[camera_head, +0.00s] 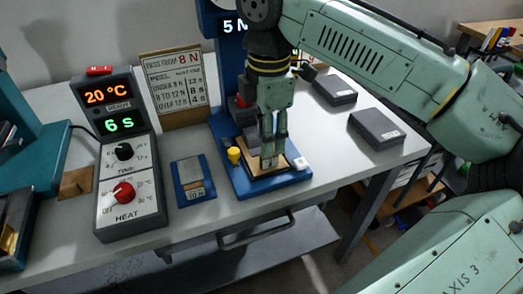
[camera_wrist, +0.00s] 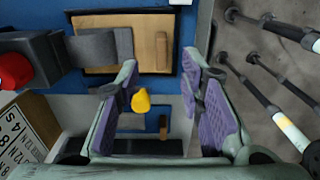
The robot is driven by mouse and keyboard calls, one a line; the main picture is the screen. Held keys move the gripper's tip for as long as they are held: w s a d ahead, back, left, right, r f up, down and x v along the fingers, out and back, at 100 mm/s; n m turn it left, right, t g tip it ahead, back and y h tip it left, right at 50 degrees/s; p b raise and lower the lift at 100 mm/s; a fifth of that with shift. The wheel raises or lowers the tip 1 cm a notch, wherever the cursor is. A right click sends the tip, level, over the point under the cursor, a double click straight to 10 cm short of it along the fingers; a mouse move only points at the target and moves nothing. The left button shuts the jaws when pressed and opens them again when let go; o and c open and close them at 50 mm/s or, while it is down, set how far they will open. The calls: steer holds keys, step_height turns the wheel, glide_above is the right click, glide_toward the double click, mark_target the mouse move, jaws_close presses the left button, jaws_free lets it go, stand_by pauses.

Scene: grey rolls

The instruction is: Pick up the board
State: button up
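A flat wooden board (camera_head: 254,169) lies in a dark recess on the blue base (camera_head: 294,177) of the press. In the wrist view the board (camera_wrist: 98,54) shows at the top, with a grey bar reaching over its left part and a small wooden block (camera_wrist: 162,50) on its right part. My gripper (camera_head: 269,138) points down above the board in the head view and hides part of it. In the wrist view my gripper (camera_wrist: 161,72) is open, with purple pads apart and nothing held between them. I cannot tell whether the fingertips touch the board.
A yellow knob (camera_head: 234,155) stands at the base's left corner. A heater control box (camera_head: 127,165) and a blue plate (camera_head: 193,180) stand to the left. A sign (camera_head: 178,88) stands behind. Two dark boxes (camera_head: 376,130) (camera_head: 333,89) lie right on the white table.

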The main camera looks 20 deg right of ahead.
step_height(320, 180, down, 6)
steer(key=shift+r, duration=0.15)
steer(key=shift+c, duration=0.2)
jaws_close()
stand_by(0.4)
